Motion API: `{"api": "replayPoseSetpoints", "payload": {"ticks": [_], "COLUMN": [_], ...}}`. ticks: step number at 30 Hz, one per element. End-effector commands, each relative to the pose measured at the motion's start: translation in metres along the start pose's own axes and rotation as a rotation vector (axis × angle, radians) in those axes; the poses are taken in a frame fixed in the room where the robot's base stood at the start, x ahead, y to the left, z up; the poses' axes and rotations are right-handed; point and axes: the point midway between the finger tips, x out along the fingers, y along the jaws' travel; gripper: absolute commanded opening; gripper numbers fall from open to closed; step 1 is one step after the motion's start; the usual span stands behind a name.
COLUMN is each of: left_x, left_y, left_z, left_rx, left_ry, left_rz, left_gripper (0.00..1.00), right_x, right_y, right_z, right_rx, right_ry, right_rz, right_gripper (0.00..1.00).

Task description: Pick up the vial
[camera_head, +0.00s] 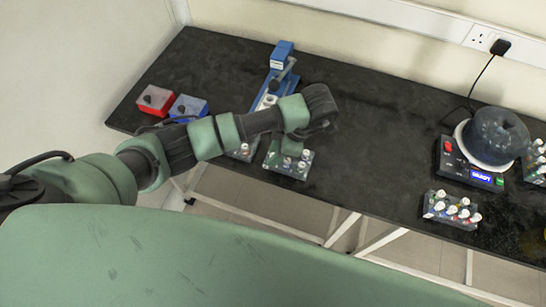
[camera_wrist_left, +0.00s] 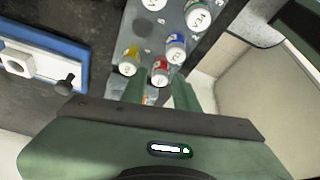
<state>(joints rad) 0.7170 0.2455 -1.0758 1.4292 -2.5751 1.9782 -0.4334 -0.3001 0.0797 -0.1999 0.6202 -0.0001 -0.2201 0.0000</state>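Several small white-capped vials stand in a grey rack (camera_head: 291,170) near the table's front edge, under my left gripper (camera_head: 289,148). In the left wrist view, a vial with a red band (camera_wrist_left: 160,73) stands between or just beyond the spread green fingers of my left gripper (camera_wrist_left: 160,96). A yellow-banded vial (camera_wrist_left: 128,64) stands to its left and a blue-banded vial (camera_wrist_left: 175,48) above it. The fingers look open; whether they touch a vial cannot be told. My right gripper is out of view.
A blue-based device (camera_head: 282,60) stands behind the rack. Red (camera_head: 155,100) and blue (camera_head: 188,108) boxes are at left. At right are a device with a dark domed top (camera_head: 497,135) and another vial rack (camera_head: 450,210). The table's middle is clear.

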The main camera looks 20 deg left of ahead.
Motion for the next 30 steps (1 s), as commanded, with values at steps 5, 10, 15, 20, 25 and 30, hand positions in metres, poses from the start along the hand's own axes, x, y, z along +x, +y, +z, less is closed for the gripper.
{"api": "replayPoseSetpoints", "payload": {"ticks": [5,10,15,20,25,30], "left_x": [0.006,0.006,0.006,0.006,0.002,-0.015], "left_y": [0.000,0.000,0.000,0.000,0.001,0.002], "left_z": [0.000,0.000,0.000,0.000,-0.002,-0.008], "left_rx": [0.001,0.001,0.001,0.001,0.000,0.000], "left_ry": [0.000,-0.001,-0.001,-0.001,-0.002,-0.002], "left_rz": [0.000,0.000,0.000,0.000,0.002,0.005], "left_gripper": [0.30,0.22,0.00,0.00,0.00,0.00], "right_x": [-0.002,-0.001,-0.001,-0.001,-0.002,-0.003], "right_y": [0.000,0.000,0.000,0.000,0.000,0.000], "right_z": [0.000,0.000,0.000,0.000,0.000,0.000], "right_rx": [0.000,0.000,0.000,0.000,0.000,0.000], "right_ry": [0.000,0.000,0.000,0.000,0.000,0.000], "right_rz": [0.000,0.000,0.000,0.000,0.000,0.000], "right_gripper": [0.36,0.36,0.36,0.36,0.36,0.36]}}
